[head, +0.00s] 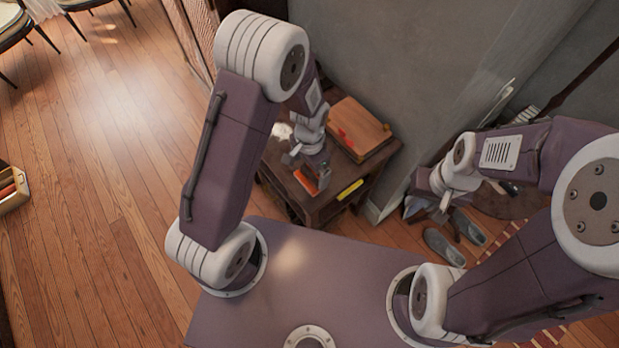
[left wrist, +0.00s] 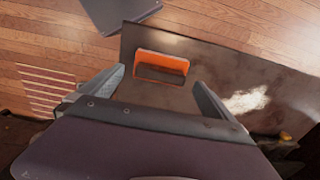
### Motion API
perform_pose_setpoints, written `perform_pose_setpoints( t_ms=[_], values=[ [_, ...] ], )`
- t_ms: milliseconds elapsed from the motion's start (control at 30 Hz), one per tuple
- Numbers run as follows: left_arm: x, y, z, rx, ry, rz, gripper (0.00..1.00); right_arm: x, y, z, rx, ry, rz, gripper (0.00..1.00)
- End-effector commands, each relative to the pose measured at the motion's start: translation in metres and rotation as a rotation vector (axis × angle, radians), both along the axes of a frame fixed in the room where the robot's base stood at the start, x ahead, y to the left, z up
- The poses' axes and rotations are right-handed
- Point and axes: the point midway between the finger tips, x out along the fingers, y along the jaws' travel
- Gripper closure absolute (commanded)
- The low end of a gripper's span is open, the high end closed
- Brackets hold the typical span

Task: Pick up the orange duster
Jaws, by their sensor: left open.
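The orange duster (left wrist: 160,58) lies on the dark side table (left wrist: 190,58), between and just beyond the open fingers of my left gripper (left wrist: 158,92) in the left wrist view. It has an orange rim around a dark middle. In the head view, the duster (head: 304,182) is partly hidden by my left gripper (head: 304,171), which is above the table. My left gripper is empty, and the duster appears apart from its fingers. My right gripper (head: 428,205) is off to the right of the table, its jaws unclear.
A brown book-like stack (head: 358,128) is at the table's back. A yellow item (head: 350,190) is at its front edge. The grey wall (head: 400,80) rises behind. Grey shoes (head: 445,248) are on the floor at right. Wooden floor at left is largely clear.

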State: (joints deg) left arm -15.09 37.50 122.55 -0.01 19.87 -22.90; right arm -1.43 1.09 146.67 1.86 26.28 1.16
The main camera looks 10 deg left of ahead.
Motion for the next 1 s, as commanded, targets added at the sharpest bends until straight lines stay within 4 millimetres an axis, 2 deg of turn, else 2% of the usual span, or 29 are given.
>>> perform_pose_setpoints(
  t_ms=[233, 500, 533, 700, 1000],
  values=[
    [0.001, 0.001, -0.043, 0.001, 0.004, 0.000, 0.00, 0.000, 0.000, -0.002, 0.000, 0.000, 0.000, 0.69],
    [0.002, 0.001, -0.049, 0.001, 0.001, 0.000, 0.00, 0.000, 0.000, -0.002, 0.000, 0.000, 0.000, 0.69],
    [0.002, 0.001, -0.049, 0.001, 0.001, 0.000, 0.03, 0.000, 0.000, -0.002, 0.000, 0.000, 0.000, 0.69],
    [0.002, 0.001, -0.049, 0.000, 0.001, 0.000, 0.50, 0.000, 0.000, -0.002, 0.000, 0.000, 0.000, 0.69],
    [0.002, 0.001, -0.046, 0.000, 0.000, 0.001, 0.51, 0.000, 0.000, -0.002, 0.000, 0.000, 0.000, 0.69]
  ],
)
